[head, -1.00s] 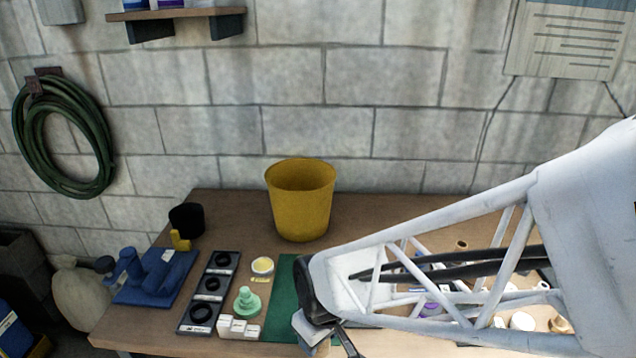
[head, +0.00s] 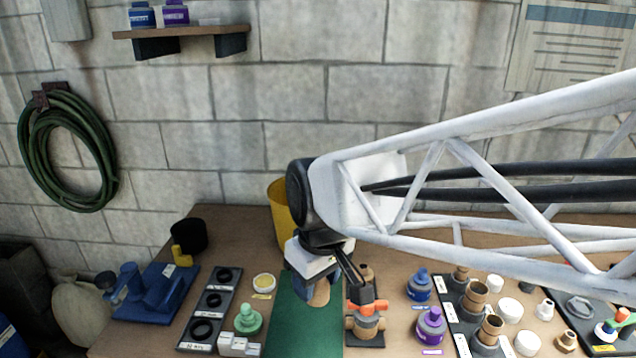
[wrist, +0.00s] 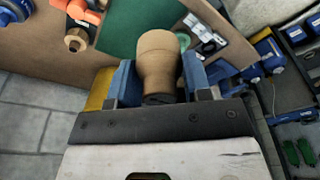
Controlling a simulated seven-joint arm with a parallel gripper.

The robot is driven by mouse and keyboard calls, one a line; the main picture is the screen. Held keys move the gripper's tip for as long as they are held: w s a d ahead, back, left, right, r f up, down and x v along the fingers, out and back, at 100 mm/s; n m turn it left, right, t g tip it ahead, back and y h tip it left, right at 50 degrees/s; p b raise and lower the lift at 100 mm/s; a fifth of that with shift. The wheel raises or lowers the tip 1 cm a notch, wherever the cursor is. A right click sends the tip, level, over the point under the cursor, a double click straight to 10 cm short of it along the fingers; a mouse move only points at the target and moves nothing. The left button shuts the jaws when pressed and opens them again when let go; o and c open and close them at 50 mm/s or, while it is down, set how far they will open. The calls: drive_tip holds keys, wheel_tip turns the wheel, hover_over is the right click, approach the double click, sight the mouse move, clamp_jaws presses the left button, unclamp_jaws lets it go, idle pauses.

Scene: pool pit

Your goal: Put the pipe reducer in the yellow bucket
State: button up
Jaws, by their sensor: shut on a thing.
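The tan pipe reducer (wrist: 158,62) is held between the blue fingers of my gripper (wrist: 160,82) in the wrist view. In the head view my gripper (head: 320,272) is shut on the reducer (head: 318,294), which shows just below the fingers, over the green mat. The yellow bucket (head: 281,206) stands at the back of the table, mostly hidden behind my arm. A yellow patch of it (wrist: 100,88) shows beside the left finger in the wrist view. The bucket's inside is hidden.
The green mat (head: 290,335) lies below my gripper. An orange-and-tan valve (head: 366,312) stands right of it. Purple and blue bottles and several fittings crowd the right. A mint-green part (head: 247,320), a ring tray (head: 207,318) and a blue vise (head: 150,295) are left.

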drive_tip(key=w+a+r, duration=0.2)
drive_tip(key=w, duration=0.4)
drive_tip(key=w+a+r, duration=0.1)
drive_tip(key=w+a, duration=0.1)
drive_tip(key=w, duration=0.4)
approach(293, 176)
drive_tip(key=s+f, duration=0.2)
drive_tip(key=s, duration=0.3)
drive_tip(key=shift+f, duration=2.4)
wheel_tip(293, 176, down, 13)
drive_tip(key=shift+r, duration=0.1)
drive_tip(key=shift+f, duration=2.6)
drive_tip(key=shift+f, duration=0.15)
